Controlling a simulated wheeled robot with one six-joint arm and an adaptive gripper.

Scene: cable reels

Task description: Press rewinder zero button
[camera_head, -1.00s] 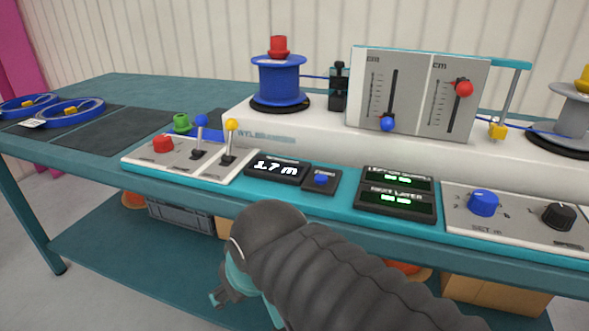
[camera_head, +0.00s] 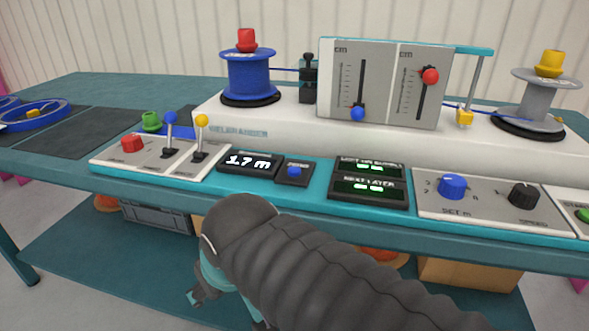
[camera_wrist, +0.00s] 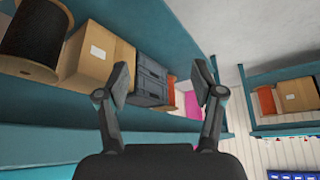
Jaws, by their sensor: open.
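The rewinder stands on the teal bench in the head view. A small dark panel with a blue button (camera_head: 294,172) sits just right of the display (camera_head: 248,163), which reads 1.7 m. The label by the button is too small to read. My gripper (camera_head: 194,298) hangs low in front of the bench, below the button and partly hidden by my arm. In the wrist view my gripper (camera_wrist: 163,92) is open and empty, its two fingers well apart. It faces the shelf with boxes, and the button is not in that view.
A red button (camera_head: 132,143), a blue-topped lever (camera_head: 170,119) and a yellow-topped lever (camera_head: 202,122) lie left of the display. Two green readouts (camera_head: 369,188) and a blue knob (camera_head: 453,186) lie right. The bench's front edge is above my gripper. A grey crate (camera_head: 157,217) sits on the lower shelf.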

